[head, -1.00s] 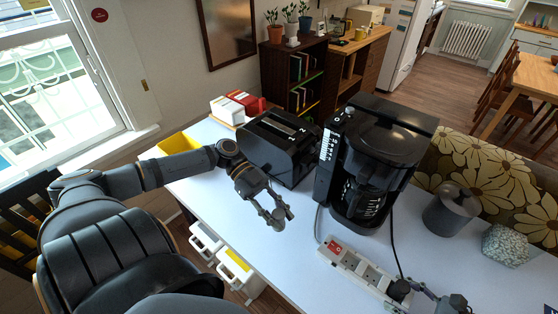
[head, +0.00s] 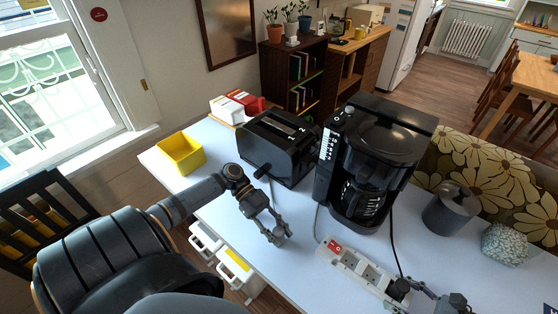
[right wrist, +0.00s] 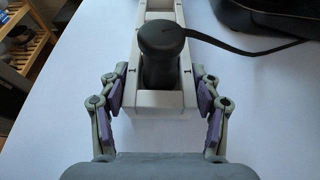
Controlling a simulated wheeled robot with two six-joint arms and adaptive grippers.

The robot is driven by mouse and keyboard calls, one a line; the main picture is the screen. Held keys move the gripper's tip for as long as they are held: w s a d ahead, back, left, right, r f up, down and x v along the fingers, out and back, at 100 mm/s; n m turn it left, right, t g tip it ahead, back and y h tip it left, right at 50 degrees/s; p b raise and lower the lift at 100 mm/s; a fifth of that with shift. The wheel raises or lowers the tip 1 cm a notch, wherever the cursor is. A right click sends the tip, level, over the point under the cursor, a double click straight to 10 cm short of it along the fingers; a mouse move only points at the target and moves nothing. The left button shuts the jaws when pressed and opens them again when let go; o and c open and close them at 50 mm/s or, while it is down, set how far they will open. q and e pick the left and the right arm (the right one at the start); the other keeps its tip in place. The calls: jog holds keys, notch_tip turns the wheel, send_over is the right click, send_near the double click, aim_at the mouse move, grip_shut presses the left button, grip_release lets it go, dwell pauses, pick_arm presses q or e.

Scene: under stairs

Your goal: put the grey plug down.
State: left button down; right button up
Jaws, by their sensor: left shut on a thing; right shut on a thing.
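My left gripper (head: 275,233) is shut on what appears to be the grey plug, low over the white table in front of the black toaster (head: 277,147). The plug is small and mostly hidden by the fingers, so I cannot tell whether it touches the table. A short grey cord (head: 265,172) shows by the toaster. My right gripper (right wrist: 160,108) is shut on the end of the white power strip (head: 352,266), one finger on each side. A dark plug (right wrist: 160,52) with a black cord sits in that end of the strip.
A black coffee maker (head: 376,160) stands behind the strip. A grey canister (head: 450,208) and a speckled block (head: 503,243) are at right. A yellow bin (head: 181,153) is at the table's left corner. Bare table (head: 310,208) lies between toaster and strip.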

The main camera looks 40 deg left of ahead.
pick_arm(q)
jog(key=c, duration=1)
grip_release()
jog(key=v, duration=1.2)
pick_arm(e)
jog(key=o, duration=1.5)
jog(key=shift+o, duration=0.2)
jog(key=shift+d, duration=0.1)
